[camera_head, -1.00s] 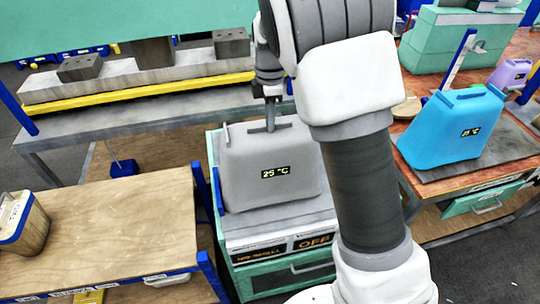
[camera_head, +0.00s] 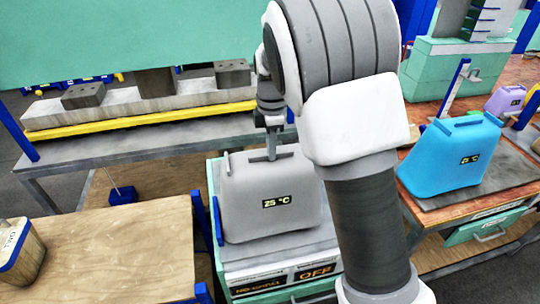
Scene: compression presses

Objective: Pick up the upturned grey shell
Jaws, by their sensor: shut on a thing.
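The grey shell (camera_head: 268,204) stands on the top of a teal cabinet unit (camera_head: 300,243) in the middle of the view. Its front display reads 25 °C. My gripper (camera_head: 271,155) is at the top of the shell, shut on its top handle. My arm comes down from above and passes in front of the shell's right side, hiding part of it. The fingertips are small, and the far side of the grip is hidden. The shell's base appears to rest on the unit.
A blue shell (camera_head: 453,155) and a purple one (camera_head: 505,99) stand on the right bench. A wooden table (camera_head: 110,240) with a bin (camera_head: 20,254) is at left. A press bed with a yellow edge (camera_head: 130,124) lies behind. Blue posts (camera_head: 201,218) flank the shell's unit.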

